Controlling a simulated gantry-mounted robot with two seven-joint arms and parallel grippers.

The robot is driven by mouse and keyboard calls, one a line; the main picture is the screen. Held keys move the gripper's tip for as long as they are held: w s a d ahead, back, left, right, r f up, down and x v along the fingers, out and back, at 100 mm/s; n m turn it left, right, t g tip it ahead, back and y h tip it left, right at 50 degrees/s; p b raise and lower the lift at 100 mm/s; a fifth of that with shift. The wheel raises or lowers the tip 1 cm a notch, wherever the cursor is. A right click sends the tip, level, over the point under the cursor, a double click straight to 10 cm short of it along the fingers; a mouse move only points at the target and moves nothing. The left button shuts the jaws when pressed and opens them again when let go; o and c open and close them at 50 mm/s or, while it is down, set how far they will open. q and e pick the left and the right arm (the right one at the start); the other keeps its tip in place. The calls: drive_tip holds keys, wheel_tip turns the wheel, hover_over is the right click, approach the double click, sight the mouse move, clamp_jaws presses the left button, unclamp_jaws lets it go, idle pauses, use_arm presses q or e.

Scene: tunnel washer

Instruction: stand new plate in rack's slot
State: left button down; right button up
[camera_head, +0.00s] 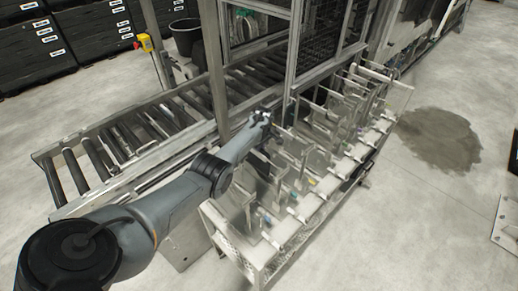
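A long pale metal rack (222,238) runs diagonally from the lower middle to the upper right. Several thin pale plates stand in it across its length, with small coloured marks between them. I cannot tell which of them, if any, is the new plate, or which slot is free. My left gripper (266,119) is small and dark at the rack's left long side, near its middle. Its fingers are too small and partly hidden to tell whether they are open or hold something. My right gripper is not in view.
A roller conveyor (125,139) lies left of the rack. A metal-framed mesh guard (292,50) rises behind my gripper. A black bucket (187,36) stands at the back. A pale flat piece with holes (507,222) shows at the right edge. Floor with a dark wet patch (440,138) is clear at right.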

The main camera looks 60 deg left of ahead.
use_arm(q)
drive_tip(key=shift+f+b, duration=1.95)
drive_tip(key=shift+f, duration=0.3)
drive_tip(key=shift+f+b, duration=1.15)
drive_tip(key=shift+f, duration=0.05)
drive_tip(key=c, duration=1.1)
unclamp_jaws()
drive_tip(key=shift+o, duration=0.3)
